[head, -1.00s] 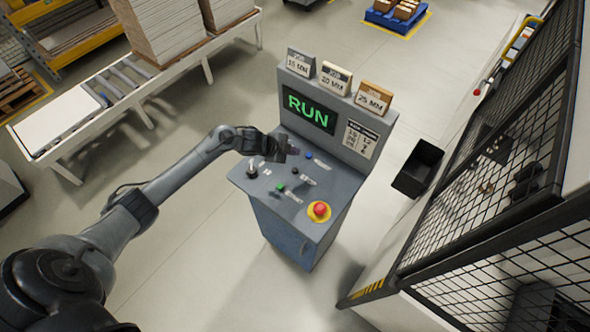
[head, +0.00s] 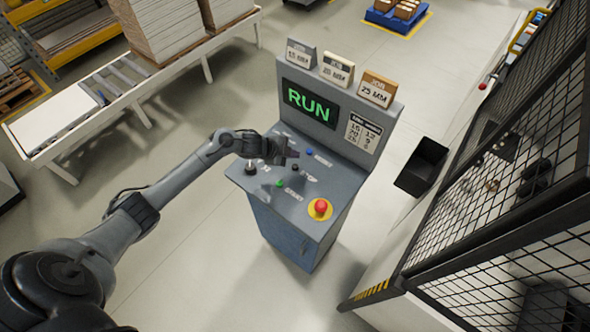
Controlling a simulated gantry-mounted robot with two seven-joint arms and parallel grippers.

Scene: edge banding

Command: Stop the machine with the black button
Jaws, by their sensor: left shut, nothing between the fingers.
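The control console (head: 300,228) stands in the middle, and its screen (head: 309,103) reads RUN in green. On its sloped panel are a small black button (head: 295,168), a blue button (head: 309,152), a green button (head: 280,183), a dark selector knob (head: 251,169) and a red mushroom button (head: 320,206) on a yellow ring. My left gripper (head: 293,154) is shut and empty over the panel, just behind the black button in the picture. Whether it touches the panel is unclear. My right gripper is out of view.
Three thickness boxes (head: 338,72) stand on top of the console. A black bin (head: 420,168) is to its right, beside a mesh fence (head: 490,190). A roller conveyor (head: 110,95) with stacked boards (head: 165,28) is at the back left. Floor around the console is clear.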

